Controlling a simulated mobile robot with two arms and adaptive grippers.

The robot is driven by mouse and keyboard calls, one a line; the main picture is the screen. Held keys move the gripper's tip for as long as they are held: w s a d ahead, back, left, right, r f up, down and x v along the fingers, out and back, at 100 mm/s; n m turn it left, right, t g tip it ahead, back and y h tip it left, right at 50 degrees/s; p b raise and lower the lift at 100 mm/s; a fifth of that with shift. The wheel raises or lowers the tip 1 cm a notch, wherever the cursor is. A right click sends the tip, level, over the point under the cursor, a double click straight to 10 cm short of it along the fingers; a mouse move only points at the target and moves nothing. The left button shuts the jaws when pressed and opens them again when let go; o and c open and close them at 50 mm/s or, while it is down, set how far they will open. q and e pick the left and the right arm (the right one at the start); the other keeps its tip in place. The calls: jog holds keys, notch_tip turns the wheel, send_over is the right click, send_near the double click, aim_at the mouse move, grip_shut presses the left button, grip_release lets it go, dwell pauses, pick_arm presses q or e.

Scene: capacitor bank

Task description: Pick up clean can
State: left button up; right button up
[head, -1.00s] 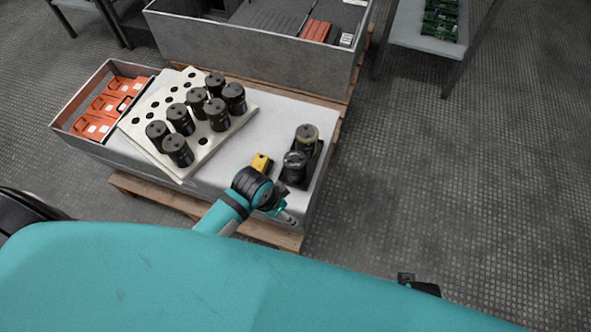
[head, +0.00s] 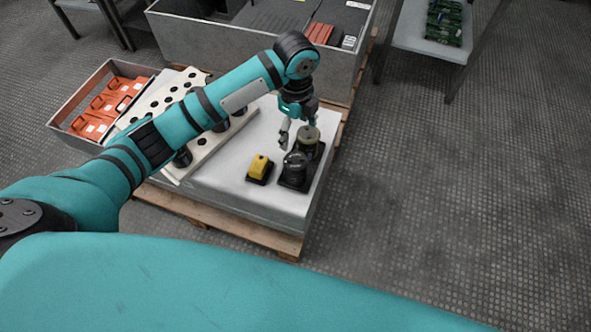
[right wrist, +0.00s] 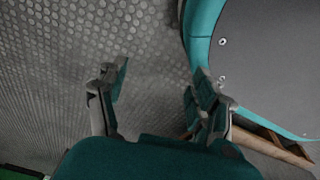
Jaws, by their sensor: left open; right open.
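Several black cans stand in the white perforated rack (head: 205,150), most of them hidden behind my left arm. A black stand (head: 296,184) near the table's right end carries two round units: a can with an olive-yellow top (head: 308,136) at the back and a dark one with a greyish top (head: 295,163) in front. My left gripper (head: 298,130) points down, open, just above and beside the olive-topped can; I cannot tell whether it touches it. My right gripper (right wrist: 158,85) is open and empty in the right wrist view, above the floor.
A yellow block on a black base (head: 260,168) sits left of the stand. An orange-filled bin (head: 75,105) is at the far left. A large grey crate (head: 200,40) stands behind the table. A shelf with green boards (head: 440,45) is at the back right. Floor on the right is clear.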

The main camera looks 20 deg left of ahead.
aim_at(296, 161)
pick_arm(q)
notch_tip(296, 161, down, 10)
jog(key=shift+f+b, duration=0.2)
jog(key=shift+b, duration=0.95)
notch_tip(296, 161, down, 6)
jog(key=shift+r+b, duration=0.15)
jog(key=shift+b, duration=0.55)
jog(key=shift+f, duration=0.55)
pick_arm(e)
jog(key=w+a+r, duration=0.1)
jog(key=w+r, duration=0.6)
jog(key=r, duration=0.3)
jog(key=shift+w+r+t, duration=0.15)
jog(key=shift+r+t, duration=0.15)
jog(key=shift+t, duration=0.1)
pick_arm(q)
jog(key=shift+c, duration=0.4)
jog(key=shift+w+r, duration=0.1)
jog(key=c, duration=1.3)
